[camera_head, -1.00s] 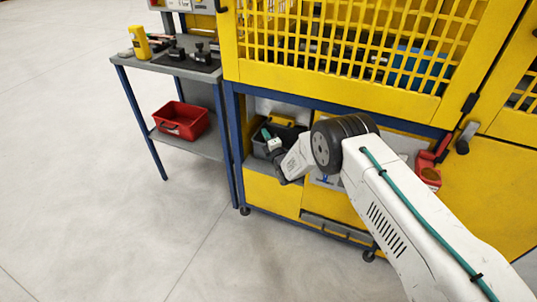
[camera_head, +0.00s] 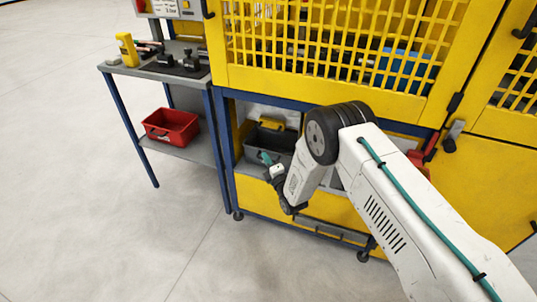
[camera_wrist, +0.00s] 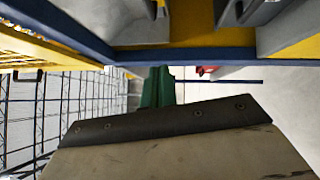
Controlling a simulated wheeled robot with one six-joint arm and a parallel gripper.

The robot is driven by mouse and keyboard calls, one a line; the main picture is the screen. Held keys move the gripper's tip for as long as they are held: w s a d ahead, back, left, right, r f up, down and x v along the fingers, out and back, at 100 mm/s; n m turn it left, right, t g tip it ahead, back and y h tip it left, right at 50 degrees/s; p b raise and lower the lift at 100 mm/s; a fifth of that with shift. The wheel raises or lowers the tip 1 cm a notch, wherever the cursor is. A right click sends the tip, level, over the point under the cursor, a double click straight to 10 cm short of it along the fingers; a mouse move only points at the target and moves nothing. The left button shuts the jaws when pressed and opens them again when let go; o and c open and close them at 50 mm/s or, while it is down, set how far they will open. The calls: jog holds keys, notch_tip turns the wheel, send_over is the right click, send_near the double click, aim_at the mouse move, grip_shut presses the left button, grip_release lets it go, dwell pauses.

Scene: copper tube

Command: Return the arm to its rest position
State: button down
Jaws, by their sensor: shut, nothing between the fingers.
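My arm reaches in from the lower right of the head view and bends down at its dark-ringed joint. My gripper (camera_head: 265,158) is at its far end, in front of the open lower bay of the yellow cabinet. Its teal fingers are small there and lie over the grey bin in the picture. In the wrist view the green fingers of my gripper (camera_wrist: 158,88) stick out past the dark wrist edge, together and with nothing seen between them. No copper tube can be made out.
The yellow cabinet (camera_head: 330,82) with its mesh doors fills the right. A grey bin (camera_head: 278,139) sits in its lower bay. A workbench (camera_head: 190,153) at the left holds a red bin (camera_head: 170,126), with a yellow tool (camera_head: 127,50) on top. The floor at the left is clear.

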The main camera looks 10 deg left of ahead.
notch_tip(320, 180, down, 10)
jog(key=s+d+r+m+g+h, duration=0.1)
jog(key=s+d+m+g+h, duration=0.1)
jog(key=m+g+h, duration=0.25)
jog(key=s+d+r+m+g+h, duration=0.2)
jog(key=s+d+m+g+h, duration=0.15)
jog(key=d+m, duration=0.2)
jog(key=s+d+r+m+g+h, duration=0.25)
jog(key=s+d+r+m, duration=0.35)
jog(key=d+r, duration=0.55)
jog(key=s+d+r+m+g+h, duration=0.2)
jog(key=s+d+r+m+g, duration=0.2)
jog(key=s+d+r, duration=0.8)
jog(key=s+d+r+m, duration=0.3)
jog(key=s+d+r, duration=0.3)
jog(key=s+r, duration=0.5)
jog(key=s+d+r+m, duration=0.4)
jog(key=s+d+r, duration=0.1)
jog(key=s+r, duration=0.7)
jog(key=shift+d+r+t, duration=0.35)
jog(key=shift+d+r, duration=0.05)
jog(key=shift+r, duration=0.15)
